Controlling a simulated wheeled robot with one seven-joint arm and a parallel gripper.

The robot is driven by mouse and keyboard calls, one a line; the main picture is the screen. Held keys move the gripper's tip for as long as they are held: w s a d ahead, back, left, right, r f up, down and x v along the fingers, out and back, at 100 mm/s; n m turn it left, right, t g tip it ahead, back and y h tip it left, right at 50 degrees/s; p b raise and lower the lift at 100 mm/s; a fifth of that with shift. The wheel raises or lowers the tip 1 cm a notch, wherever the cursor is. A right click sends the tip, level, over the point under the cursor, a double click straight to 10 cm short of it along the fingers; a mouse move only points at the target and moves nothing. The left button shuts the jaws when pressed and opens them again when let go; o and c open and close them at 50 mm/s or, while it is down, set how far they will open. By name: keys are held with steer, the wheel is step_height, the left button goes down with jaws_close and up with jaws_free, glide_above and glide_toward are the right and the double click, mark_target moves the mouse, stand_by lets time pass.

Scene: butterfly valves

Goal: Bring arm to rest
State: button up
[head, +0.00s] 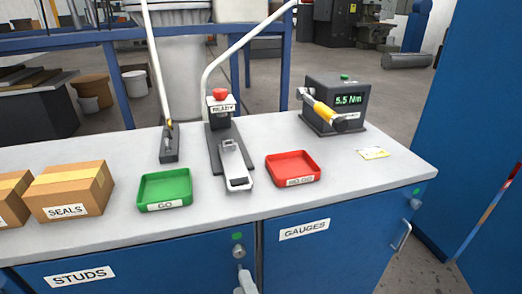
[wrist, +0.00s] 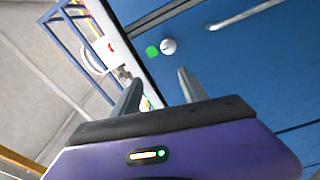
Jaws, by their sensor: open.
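My gripper (wrist: 160,88) shows in the wrist view. Its two grey fingers stand apart with nothing held between them. Beyond the fingers are a blue cabinet door (wrist: 215,75) with a round knob (wrist: 168,46) and a green mark, and a pale handle (wrist: 245,14). The fingers appear clear of the door, though the exact gap cannot be told. My gripper and arm do not clearly show in the head view.
The bench top (head: 335,215) carries a green GO tray (head: 165,190), a red NO-GO tray (head: 293,168), a red-button device (head: 221,108), a 5.5 Nm tester (head: 340,100) and a SEALS box (head: 68,190). A tall blue cabinet (head: 480,90) stands at right. STUDS (head: 130,275) and GAUGES (head: 335,250) doors look shut.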

steer(key=s+d+r+m+h+p, duration=0.2)
steer(key=s+d+r+m, duration=0.1)
steer(key=s+d+m, duration=0.3)
steer(key=s+d+r+m+g+h+p, duration=0.1)
steer(key=s+d+m, duration=0.6)
steer(key=s, duration=0.7)
steer(key=s+d+r+m+g+h+p, duration=0.1)
steer(key=s+d+r+m+h+p, duration=0.2)
steer(key=s+d, duration=0.7)
step_height(320, 180, up, 4)
steer(key=m+p, duration=0.2)
steer(key=m, duration=0.1)
steer(key=shift+d+f+m+h, duration=0.2)
steer(key=shift+d+m+h, duration=0.1)
steer(key=shift+m, duration=0.1)
steer(key=shift+c, duration=0.2)
